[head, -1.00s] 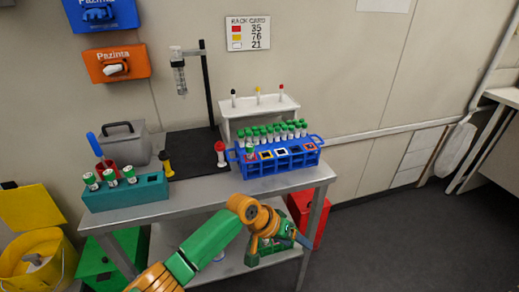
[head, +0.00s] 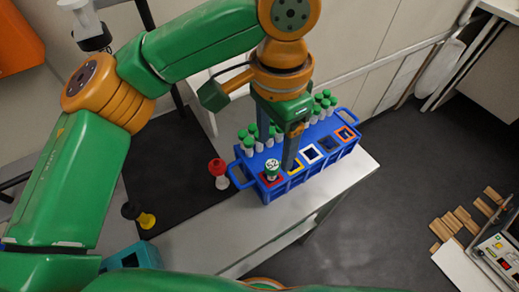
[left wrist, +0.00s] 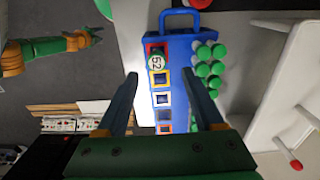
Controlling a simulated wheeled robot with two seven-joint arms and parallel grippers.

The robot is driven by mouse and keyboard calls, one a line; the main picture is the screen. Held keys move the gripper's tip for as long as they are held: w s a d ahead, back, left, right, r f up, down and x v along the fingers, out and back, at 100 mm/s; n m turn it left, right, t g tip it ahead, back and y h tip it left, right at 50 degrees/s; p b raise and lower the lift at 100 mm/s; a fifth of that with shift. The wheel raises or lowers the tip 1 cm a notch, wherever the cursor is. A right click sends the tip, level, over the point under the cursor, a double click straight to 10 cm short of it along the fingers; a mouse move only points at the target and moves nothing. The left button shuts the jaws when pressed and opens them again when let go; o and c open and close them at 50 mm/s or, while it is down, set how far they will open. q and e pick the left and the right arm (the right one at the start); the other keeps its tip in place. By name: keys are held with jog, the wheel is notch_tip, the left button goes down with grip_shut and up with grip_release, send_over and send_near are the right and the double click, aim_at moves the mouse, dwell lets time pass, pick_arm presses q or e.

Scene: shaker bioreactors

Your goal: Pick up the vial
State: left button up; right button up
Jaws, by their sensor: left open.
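A vial (head: 272,168) with a green cap and a white top label reading 52 stands upright in the red-framed slot of the blue rack (head: 240,180). In the left wrist view the vial (left wrist: 154,62) sits near the rack's handle end. My left gripper (head: 276,152) is open and empty, pointing down over the rack. Its fingertips (left wrist: 159,74) show on either side of the slot row, near the vial; their exact height above it is unclear. In the left wrist view, part of a green and orange arm, seemingly my right, shows at the left; its jaws are unclear.
Several green-capped vials (head: 250,142) fill the rack's back row, close to my left fingers. A red-capped vial (head: 218,172) stands left of the rack on a black mat (head: 175,200). A yellow and black piece (head: 140,214) lies further left. The table (head: 230,232) is clear in front.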

aim_at(273, 166)
pick_arm(q)
jog(key=shift+a+f, duration=0.2)
jog(key=f, duration=0.3)
jog(key=s+f, duration=0.1)
jog(key=f, duration=0.1)
jog(key=shift+d+f+p, duration=0.2)
jog(key=shift+f+p, duration=0.1)
jog(key=shift+p, duration=0.05)
jog(key=shift+w+a+f, duration=0.1)
jog(key=shift+w+f, duration=0.05)
jog(key=shift+f, duration=0.3)
grip_shut()
